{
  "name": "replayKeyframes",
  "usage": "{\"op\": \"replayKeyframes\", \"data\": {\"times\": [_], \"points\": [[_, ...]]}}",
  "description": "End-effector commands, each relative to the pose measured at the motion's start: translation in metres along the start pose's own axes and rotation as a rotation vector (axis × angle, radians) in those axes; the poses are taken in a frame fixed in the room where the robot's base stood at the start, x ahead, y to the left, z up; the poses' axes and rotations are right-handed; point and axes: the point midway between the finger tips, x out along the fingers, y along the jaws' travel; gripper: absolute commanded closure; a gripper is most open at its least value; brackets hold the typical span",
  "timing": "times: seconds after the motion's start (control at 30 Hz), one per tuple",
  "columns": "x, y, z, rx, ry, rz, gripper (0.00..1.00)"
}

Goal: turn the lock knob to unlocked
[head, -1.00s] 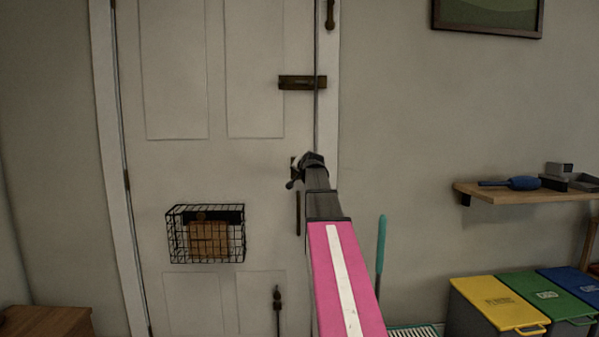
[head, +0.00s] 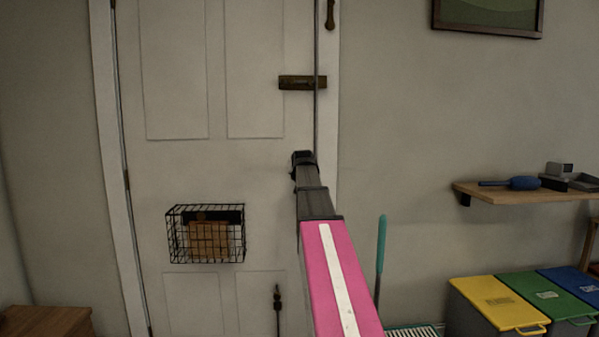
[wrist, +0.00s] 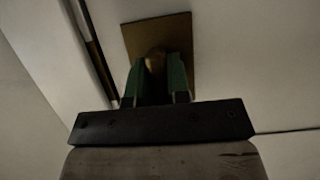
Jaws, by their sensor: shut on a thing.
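The lock knob (wrist: 155,60) is a dull brass piece on a square brown plate (wrist: 178,32) on the door; it shows in the wrist view between my fingers. My gripper (wrist: 157,80) has green finger pads, one on each side of the knob, shut on it. In the head view my gripper (head: 303,160) reaches the right edge of the white door (head: 215,160), and my wrist and arm hide the knob and its plate. I cannot tell the knob's turned angle from these views.
A brass bolt (head: 302,82) sits above on the door edge. A black wire basket (head: 206,234) hangs on the door, lower left. A wooden shelf (head: 525,193) with a blue brush is on the right wall. Yellow, green and blue bins (head: 500,305) stand below it.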

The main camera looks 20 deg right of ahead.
Motion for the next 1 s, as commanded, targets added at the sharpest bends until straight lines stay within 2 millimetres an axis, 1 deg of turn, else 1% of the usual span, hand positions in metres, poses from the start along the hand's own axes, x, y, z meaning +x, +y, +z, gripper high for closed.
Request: {"op": "replayKeyframes", "data": {"times": [0.37,0.4,0.47,0.8,0.93,1.0], "points": [[0.0,0.0,0.001,-0.009,-0.002,0.003,1.0],[0.0,0.0,0.001,-0.009,-0.002,0.003,0.77],[0.0,0.0,0.001,-0.009,-0.002,0.003,0.57],[-0.001,0.0,0.0,-0.006,0.0,0.002,0.57],[-0.009,0.0,0.001,-0.006,0.001,0.002,0.57],[-0.017,0.0,0.001,-0.006,0.001,0.002,0.57]]}}
